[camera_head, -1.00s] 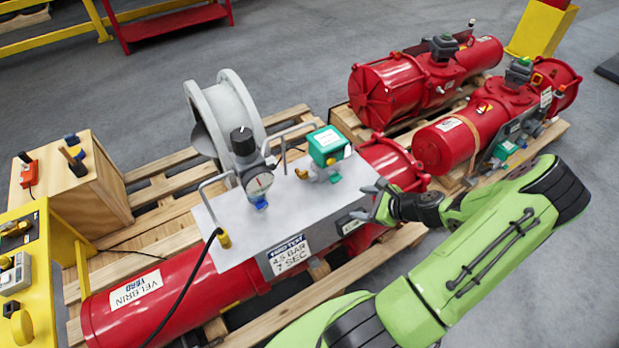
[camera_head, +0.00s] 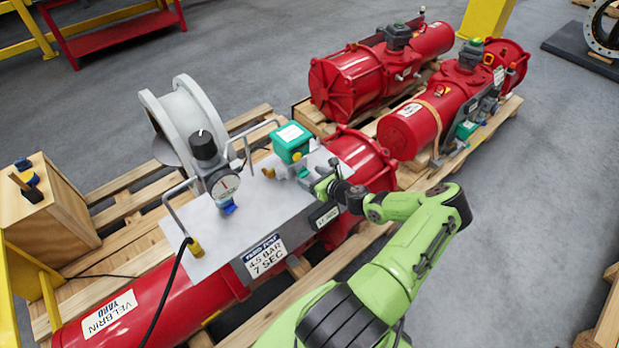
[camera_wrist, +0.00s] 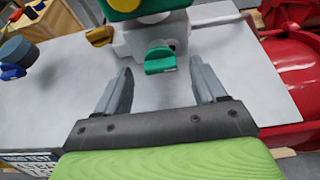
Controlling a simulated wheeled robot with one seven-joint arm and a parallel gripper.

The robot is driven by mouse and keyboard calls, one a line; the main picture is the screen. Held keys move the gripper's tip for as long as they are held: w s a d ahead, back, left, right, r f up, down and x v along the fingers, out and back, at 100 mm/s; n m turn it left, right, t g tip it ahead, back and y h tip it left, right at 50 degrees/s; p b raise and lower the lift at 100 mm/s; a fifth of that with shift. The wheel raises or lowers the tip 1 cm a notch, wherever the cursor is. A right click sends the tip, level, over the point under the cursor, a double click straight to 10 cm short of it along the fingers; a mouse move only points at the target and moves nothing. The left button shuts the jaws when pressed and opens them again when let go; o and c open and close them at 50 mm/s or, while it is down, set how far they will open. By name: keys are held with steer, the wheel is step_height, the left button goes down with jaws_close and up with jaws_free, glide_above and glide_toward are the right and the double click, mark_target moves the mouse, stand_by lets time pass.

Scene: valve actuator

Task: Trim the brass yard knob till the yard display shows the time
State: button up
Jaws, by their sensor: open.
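The yard test box is a grey panel (camera_head: 190,232) on a red actuator, with a placard (camera_head: 265,257) reading 4.5 BAR and 7 SEC. A small dark display (camera_head: 327,216) is on its front face, too small to read. A green-topped valve unit (camera_head: 291,142) stands on the panel. Its brass knob (camera_wrist: 100,36) points left in the wrist view; it shows small in the head view (camera_head: 269,172). A green tab (camera_wrist: 160,60) faces me. My gripper (camera_wrist: 162,70) is open and empty, its fingers either side of the line to the tab, the brass knob beyond the left finger.
A gauge with a black-knobbed regulator (camera_head: 206,150) and bent metal handles (camera_head: 180,212) stand left on the panel. A grey flanged wheel (camera_head: 182,115) is behind. Other red actuators (camera_head: 375,72) lie on pallets at back right.

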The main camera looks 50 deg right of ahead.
steer(key=shift+w+d+f, duration=0.1)
steer(key=shift+w+f, duration=0.15)
steer(key=shift+w, duration=0.35)
steer(key=c, duration=1.1)
steer(key=shift+o, duration=0.2)
steer(key=shift+a+n+h, duration=0.25)
steer(key=shift+n+h, duration=0.35)
steer(key=shift+n, duration=0.2)
steer(key=shift+a+f+n+h+b, duration=0.15)
steer(key=shift+n+h, duration=0.15)
steer(key=shift+n, duration=0.15)
steer(key=shift+a+f+n+h+b, duration=0.15)
steer(key=shift+n+h, duration=0.15)
steer(key=shift+n, duration=0.15)
steer(key=shift+f+n+h+b, duration=0.1)
steer(key=shift+n+h+b, duration=0.7)
steer(key=shift+n+b, duration=0.35)
steer(key=shift+a+n+h+b, duration=0.15)
steer(key=shift+n+h+b, duration=0.25)
steer(key=shift+n+b, duration=0.45)
